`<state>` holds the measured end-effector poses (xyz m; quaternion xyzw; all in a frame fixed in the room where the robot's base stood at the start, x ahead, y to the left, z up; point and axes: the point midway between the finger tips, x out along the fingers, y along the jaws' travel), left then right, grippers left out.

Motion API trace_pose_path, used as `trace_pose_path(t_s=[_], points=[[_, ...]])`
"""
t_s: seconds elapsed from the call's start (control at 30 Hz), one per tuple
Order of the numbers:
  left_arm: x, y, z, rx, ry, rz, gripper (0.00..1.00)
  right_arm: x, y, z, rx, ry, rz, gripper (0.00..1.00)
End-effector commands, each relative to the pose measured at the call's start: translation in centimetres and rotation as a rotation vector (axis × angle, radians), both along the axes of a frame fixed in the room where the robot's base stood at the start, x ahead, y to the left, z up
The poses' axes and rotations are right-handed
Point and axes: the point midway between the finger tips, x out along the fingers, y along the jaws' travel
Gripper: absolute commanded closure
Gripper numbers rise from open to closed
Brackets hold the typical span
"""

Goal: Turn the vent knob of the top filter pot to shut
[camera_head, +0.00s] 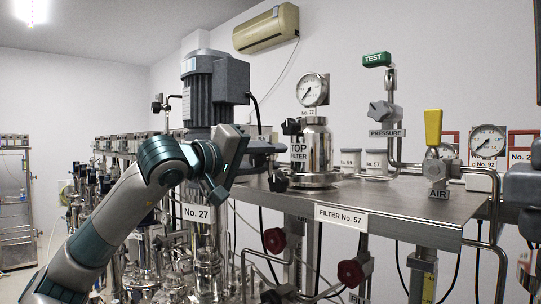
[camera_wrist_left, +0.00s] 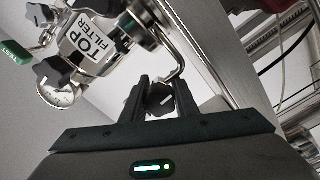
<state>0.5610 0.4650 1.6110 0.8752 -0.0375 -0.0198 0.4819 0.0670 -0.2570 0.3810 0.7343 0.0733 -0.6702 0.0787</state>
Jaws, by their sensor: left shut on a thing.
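The top filter pot (camera_head: 312,150) is a shiny steel cylinder labelled TOP FILTER, standing on the steel shelf. It also shows tilted in the left wrist view (camera_wrist_left: 92,45). The vent knob (camera_wrist_left: 160,98) appears as a dark lobed knob with a pale mark, by a bent pipe below the pot. My left gripper (camera_wrist_left: 162,86) is shut on this knob, one finger on each side, partly hiding it. In the head view my left arm reaches in from the left, its gripper (camera_head: 266,163) beside the pot. Contact is hard to see there.
Another dark knob (camera_head: 291,127) sits near the pot's top, below a round gauge (camera_head: 313,90). A motor (camera_head: 213,88) stands close behind my left arm. Red valve wheels (camera_head: 351,273) hang under the shelf (camera_head: 400,212). The shelf's front right is clear.

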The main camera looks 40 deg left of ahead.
Motion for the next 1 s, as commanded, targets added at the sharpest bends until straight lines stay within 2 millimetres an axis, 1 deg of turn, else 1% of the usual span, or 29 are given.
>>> trace_pose_path(t_s=[0.1, 0.3, 0.7, 0.73, 0.8, 1.0], points=[[0.06, -0.05, -0.18, 0.056, 0.000, 0.000, 0.95, 0.00, 0.02, 0.18, 0.000, 0.000, 0.000, 0.69], [0.06, -0.10, -0.25, 0.108, -0.004, -0.001, 0.95, -0.01, 0.05, 0.27, 0.001, 0.000, 0.000, 0.69], [0.06, -0.10, -0.27, 0.117, -0.004, -0.002, 0.95, 0.00, 0.24, 0.27, 0.002, -0.001, -0.001, 0.69], [0.06, -0.10, -0.27, 0.117, -0.004, -0.002, 0.70, 0.00, 0.24, 0.27, 0.002, -0.001, -0.001, 0.69], [0.06, -0.10, -0.26, 0.116, -0.004, -0.001, 0.54, 0.01, 0.23, 0.27, 0.002, -0.001, -0.001, 0.69], [0.03, -0.07, -0.16, 0.115, -0.006, -0.001, 0.54, 0.01, 0.23, 0.28, 0.002, -0.001, -0.001, 0.69]])
